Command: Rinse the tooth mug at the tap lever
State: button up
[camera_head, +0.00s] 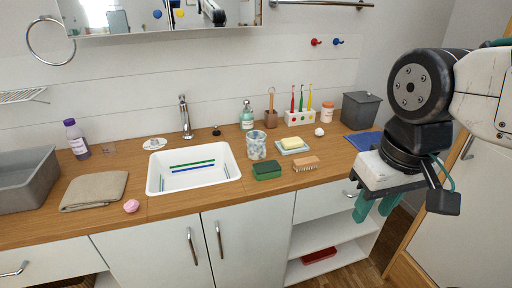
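The tooth mug, taken to be the grey marbled cup (257,146), stands upright on the wooden counter just right of the sink. The chrome tap (185,117) rises behind the white sink basin (155,182); its lever is too small to make out clearly. A small dark knob (217,130) sits on the counter right of the tap. My gripper (373,211) hangs at the right, in front of the counter's right end, with its green fingers pointing down. The fingers are apart and nothing shows between them. It is well away from the mug and the tap.
Close to the mug are a green sponge (267,171), a soap dish (293,149), a brush (306,164) and a soap bottle (247,116). A toothbrush holder (299,117) and grey bin (360,110) stand behind. A folded cloth (95,191) and pink ball (131,206) lie left.

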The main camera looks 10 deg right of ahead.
aim_at(182, 101)
jog(key=u, duration=0.4)
jog(key=k, duration=0.45)
jog(key=u, duration=1.25)
jog(key=i, duration=0.9)
jog(key=z, duration=1)
jog(key=i, duration=0.5)
jog(key=z, duration=0.5)
